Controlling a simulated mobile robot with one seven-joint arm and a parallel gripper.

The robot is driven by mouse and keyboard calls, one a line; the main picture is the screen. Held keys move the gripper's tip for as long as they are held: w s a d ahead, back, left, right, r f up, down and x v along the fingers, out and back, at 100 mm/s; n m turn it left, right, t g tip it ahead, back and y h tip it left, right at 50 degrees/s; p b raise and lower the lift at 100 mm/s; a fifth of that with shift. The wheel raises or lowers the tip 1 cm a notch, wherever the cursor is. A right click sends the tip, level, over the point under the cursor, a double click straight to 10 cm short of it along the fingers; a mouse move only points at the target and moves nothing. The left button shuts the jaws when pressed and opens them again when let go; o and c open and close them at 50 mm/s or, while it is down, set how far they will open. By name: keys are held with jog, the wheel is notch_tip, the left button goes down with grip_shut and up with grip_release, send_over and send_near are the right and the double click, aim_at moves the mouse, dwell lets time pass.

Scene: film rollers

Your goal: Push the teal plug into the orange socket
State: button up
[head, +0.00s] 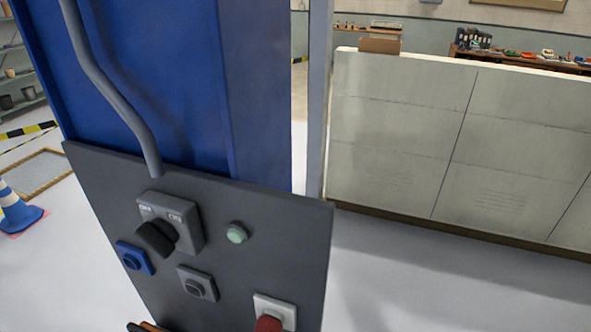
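I see no teal plug that I can make out in the head view. A small orange and black piece (148,326) shows at the bottom edge, in front of the dark panel. It is cut off by the frame, and I cannot tell whether it is the orange socket or something else. My gripper is not recognisable in this view.
A blue cabinet (190,90) rises behind. Pale floor lies right.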

dwell(0.8)
grip_shut()
jog(key=shift+p, duration=0.3)
jog(key=shift+r+p, duration=3)
jog(key=shift+p, duration=0.2)
